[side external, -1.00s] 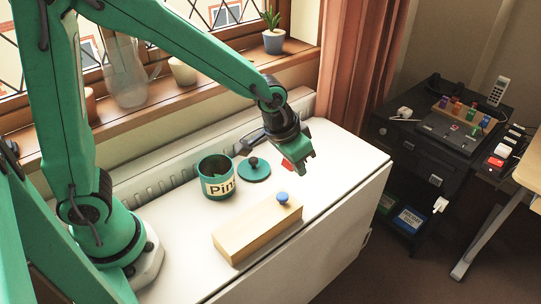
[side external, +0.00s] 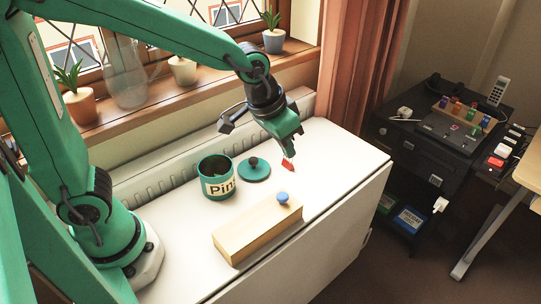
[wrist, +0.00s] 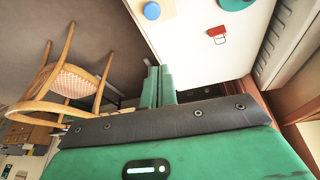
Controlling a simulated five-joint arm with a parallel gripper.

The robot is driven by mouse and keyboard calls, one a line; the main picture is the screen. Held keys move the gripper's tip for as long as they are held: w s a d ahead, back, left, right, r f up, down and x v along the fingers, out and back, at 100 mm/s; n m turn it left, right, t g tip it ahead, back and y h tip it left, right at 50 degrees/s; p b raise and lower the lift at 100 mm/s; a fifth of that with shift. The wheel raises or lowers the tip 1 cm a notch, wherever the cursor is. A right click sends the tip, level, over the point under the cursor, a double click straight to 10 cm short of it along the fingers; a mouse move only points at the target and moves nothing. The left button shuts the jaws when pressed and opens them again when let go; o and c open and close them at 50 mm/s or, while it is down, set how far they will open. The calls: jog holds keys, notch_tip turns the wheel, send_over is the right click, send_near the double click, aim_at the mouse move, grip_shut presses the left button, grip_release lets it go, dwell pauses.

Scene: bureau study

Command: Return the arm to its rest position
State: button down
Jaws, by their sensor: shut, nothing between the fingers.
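My gripper (side external: 290,143) hangs above the white tabletop (side external: 334,160), pointing down. Its green fingers are pressed together with nothing between them, as the wrist view shows (wrist: 157,86). A red clip (side external: 288,165) lies on the tabletop just below the fingertips in the side view. It also shows in the wrist view with a wire loop (wrist: 217,31), apart from the fingers. My arm is bent, with the upper link reaching out over the table.
A green tin (side external: 216,184) labelled "Pin" stands open beside its knobbed lid (side external: 254,170). A wooden block (side external: 250,234) with a blue-headed pin (side external: 283,197) lies near the front edge. A glass jug (side external: 127,75) and potted plants line the windowsill (side external: 205,75).

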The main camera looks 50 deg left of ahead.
jog(key=s+a+r+n, duration=0.1)
jog(key=s+a+r, duration=0.2)
jog(key=s+a, duration=0.3)
jog(key=s+a+r+t+y, duration=0.1)
jog(key=s+a+r, duration=0.2)
jog(key=s+a, duration=0.3)
jog(key=shift+s+r+n+t, duration=0.15)
jog(key=shift+s+n+t, duration=0.2)
jog(key=shift+s, duration=0.65)
